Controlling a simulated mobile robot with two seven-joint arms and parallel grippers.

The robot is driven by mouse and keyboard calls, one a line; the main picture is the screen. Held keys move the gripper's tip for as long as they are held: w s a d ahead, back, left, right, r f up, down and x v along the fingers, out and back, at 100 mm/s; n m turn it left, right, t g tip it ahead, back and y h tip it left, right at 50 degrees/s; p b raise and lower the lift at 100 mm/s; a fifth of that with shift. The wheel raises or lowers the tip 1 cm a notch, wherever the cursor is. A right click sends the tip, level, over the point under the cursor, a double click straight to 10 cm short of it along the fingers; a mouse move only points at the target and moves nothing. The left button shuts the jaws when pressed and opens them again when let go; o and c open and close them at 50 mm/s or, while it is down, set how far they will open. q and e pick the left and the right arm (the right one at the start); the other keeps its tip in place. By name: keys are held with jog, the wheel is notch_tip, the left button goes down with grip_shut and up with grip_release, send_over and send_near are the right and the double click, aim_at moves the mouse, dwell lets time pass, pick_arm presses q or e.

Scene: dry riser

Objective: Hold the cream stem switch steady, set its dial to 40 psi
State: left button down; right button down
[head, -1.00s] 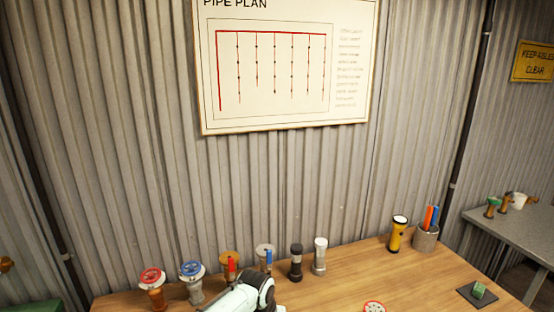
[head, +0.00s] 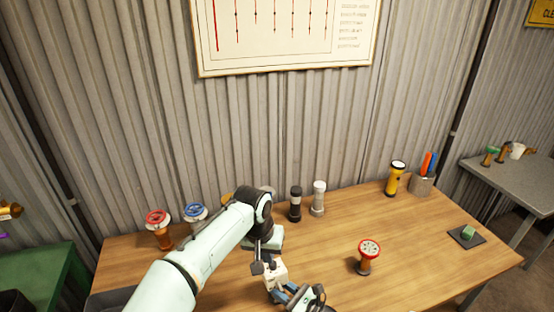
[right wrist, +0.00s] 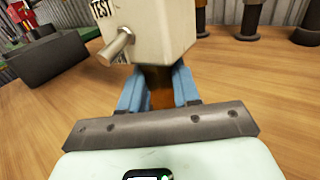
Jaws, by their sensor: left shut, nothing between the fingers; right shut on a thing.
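The cream stem switch (head: 275,274) is near the front middle of the wooden table, partly hidden by my grippers. In the right wrist view its cream box (right wrist: 155,35) shows "TEST" lettering and a metal pin sticking out; a brown stem (right wrist: 160,90) is below. My right gripper (head: 287,295) is shut on that stem, with a blue finger on each side. My left gripper (head: 263,264) is shut and empty, just above the switch at its upper left; I cannot tell whether it touches. The dial's setting cannot be read.
A red-topped valve (head: 368,257) stands right of the grippers. Along the back stand red (head: 158,229) and blue (head: 195,218) valves, black (head: 296,205) and silver (head: 318,199) cylinders and a yellow torch (head: 395,179). A green block (head: 467,232) lies at right. The table's right front is clear.

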jog(key=shift+d, duration=0.1)
jog(key=c, duration=0.7)
grip_release()
jog(key=shift+c, duration=0.2)
